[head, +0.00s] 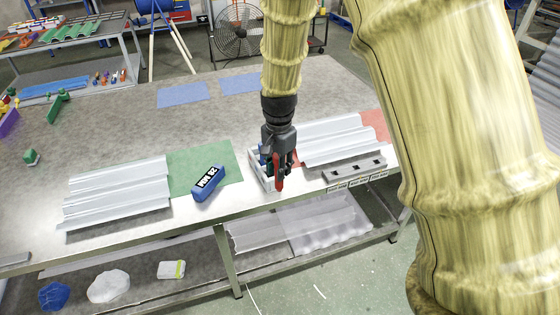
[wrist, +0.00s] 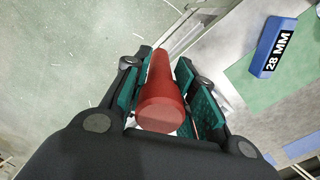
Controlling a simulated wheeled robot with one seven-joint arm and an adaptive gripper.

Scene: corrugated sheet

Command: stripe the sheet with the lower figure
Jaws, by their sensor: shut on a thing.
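My gripper (head: 278,168) is over the front edge of the table, right of the middle, shut on a red cylinder (head: 279,184). In the wrist view the red cylinder (wrist: 162,100) lies between the teal-padded fingers. One pale corrugated sheet (head: 118,192) lies at the left, overlapping a green mat. Another corrugated sheet (head: 337,138) lies at the right, over a red mat. A blue block (head: 209,183) marked 28 MM stands beside the left sheet; it also shows in the wrist view (wrist: 271,48). I see no readable figure beside the right sheet.
A white tray (head: 257,168) sits partly behind my gripper. A grey slotted bar (head: 354,168) lies along the front edge, before the right sheet. Blue sheets (head: 183,95) lie at the back. The middle of the table (head: 120,130) is clear.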

